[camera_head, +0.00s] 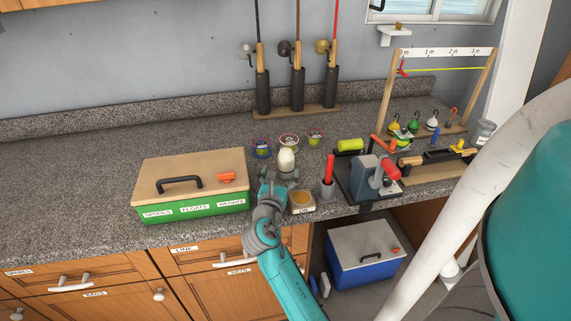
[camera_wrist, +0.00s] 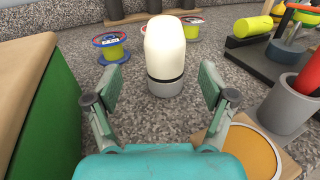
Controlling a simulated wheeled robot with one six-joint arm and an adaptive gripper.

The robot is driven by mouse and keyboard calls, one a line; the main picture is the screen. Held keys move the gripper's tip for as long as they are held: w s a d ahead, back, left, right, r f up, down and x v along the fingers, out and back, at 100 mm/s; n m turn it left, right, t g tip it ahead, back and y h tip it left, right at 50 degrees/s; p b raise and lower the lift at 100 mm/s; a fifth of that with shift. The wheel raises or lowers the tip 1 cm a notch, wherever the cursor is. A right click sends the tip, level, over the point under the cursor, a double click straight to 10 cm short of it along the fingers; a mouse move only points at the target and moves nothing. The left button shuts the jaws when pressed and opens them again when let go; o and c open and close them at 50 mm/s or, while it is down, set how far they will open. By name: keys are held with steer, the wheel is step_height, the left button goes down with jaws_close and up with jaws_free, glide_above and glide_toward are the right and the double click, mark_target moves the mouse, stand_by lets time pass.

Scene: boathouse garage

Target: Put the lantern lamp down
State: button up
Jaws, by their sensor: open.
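The lantern lamp (camera_wrist: 165,55), with a cream rounded top and a grey base with a dark band, stands upright on the speckled counter. In the head view the lamp (camera_head: 286,160) shows just beyond my gripper (camera_head: 279,178). In the wrist view my gripper (camera_wrist: 157,95) is open, its two fingers spread to the left and right on the near side of the lamp. The fingers look clear of the lamp, with bare counter between them.
A green box (camera_head: 194,205) with a tan lid stands close on the left. Line spools (camera_wrist: 110,45) lie behind the lamp. A grey holder with a red handle (camera_head: 327,178) and an orange-topped tin (camera_head: 301,201) stand close on the right. Rods (camera_head: 298,85) stand behind.

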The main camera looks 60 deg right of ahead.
mark_target(285, 166)
steer(key=x, duration=0.5)
steer(key=shift+s+d+f, duration=0.1)
steer(key=shift+s, duration=0.15)
steer(key=c, duration=1.5)
